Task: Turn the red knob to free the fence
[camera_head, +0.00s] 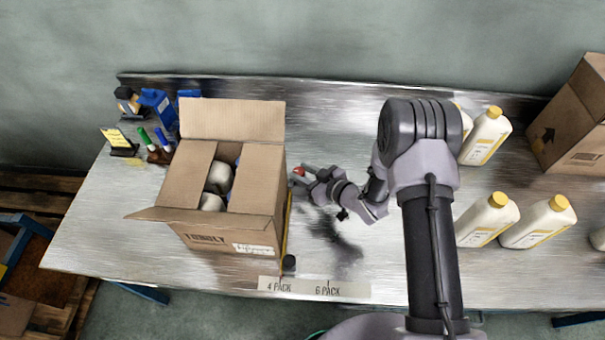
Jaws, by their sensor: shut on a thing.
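The red knob (298,170) shows as a small red spot just right of the open cardboard box, mostly covered by my gripper's fingers. My gripper (303,175) is shut on the red knob, reaching it from the right. The fence (286,232) is a thin yellow-edged strip along the right side of the box; most of it is hidden by the box. A small black piece (288,262) stands at its near end. How far the knob is turned cannot be made out.
The cardboard box (211,240) holds white bottles. A label strip (314,289) reads "4 PACK" and "6 PACK". Several yellow-capped bottles (487,219) stand right of my arm, with another box (575,125) behind. Markers (160,140) and blue items (155,103) are at the left back.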

